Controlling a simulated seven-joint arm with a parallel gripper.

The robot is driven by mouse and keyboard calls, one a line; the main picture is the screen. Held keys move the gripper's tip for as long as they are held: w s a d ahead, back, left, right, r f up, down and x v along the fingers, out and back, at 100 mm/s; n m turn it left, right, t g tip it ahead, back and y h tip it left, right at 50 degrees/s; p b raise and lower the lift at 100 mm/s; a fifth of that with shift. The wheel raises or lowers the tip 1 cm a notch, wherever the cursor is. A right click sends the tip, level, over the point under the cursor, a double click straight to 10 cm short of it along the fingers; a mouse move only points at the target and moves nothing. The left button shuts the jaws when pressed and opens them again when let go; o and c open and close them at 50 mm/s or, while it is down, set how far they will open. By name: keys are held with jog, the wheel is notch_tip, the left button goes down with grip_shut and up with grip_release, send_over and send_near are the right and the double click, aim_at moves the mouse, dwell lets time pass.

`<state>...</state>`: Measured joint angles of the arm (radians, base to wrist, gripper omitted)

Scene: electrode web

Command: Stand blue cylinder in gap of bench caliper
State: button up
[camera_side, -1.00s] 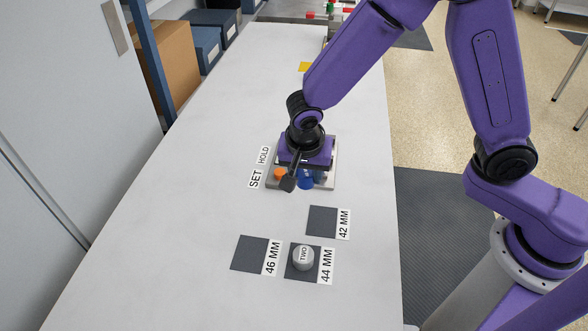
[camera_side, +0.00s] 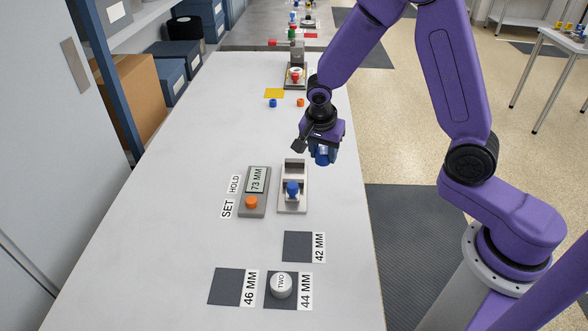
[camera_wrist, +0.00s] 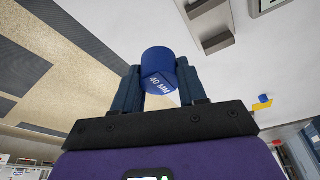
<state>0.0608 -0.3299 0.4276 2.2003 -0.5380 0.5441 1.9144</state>
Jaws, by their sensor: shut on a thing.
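My gripper (camera_side: 323,156) is shut on the blue cylinder (camera_wrist: 157,62), which shows between the two fingers in the wrist view. In the side view the blue cylinder (camera_side: 322,157) hangs in the air behind and to the right of the bench caliper (camera_side: 292,206). The caliper is a pale metal base with a grey upright block at the back and a blue knob-like part (camera_side: 292,189) in front. Its grey parts also show in the wrist view (camera_wrist: 208,38).
A readout box (camera_side: 257,180) reading 73 MM, with an orange button (camera_side: 251,202), stands left of the caliper. Dark mats marked 42, 46 and 44 MM lie in front; a grey "TWO" cylinder (camera_side: 281,286) stands on the 44 mat. Small blue (camera_side: 273,103) and orange pieces lie farther back.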

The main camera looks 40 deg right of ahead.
jog(key=w+f, duration=0.2)
jog(key=w, duration=0.3)
send_over(295, 174)
jog(key=f, duration=0.4)
jog(key=s+f, duration=0.1)
jog(key=f, duration=0.1)
jog(key=shift+a, duration=0.4)
jog(key=shift+w+f, duration=0.15)
jog(key=shift+f, duration=0.7)
jog(key=shift+w+f, duration=0.1)
jog(key=shift+f, duration=0.7)
jog(key=o, duration=0.8)
jog(key=shift+f, duration=0.15)
jog(key=shift+o, duration=0.2)
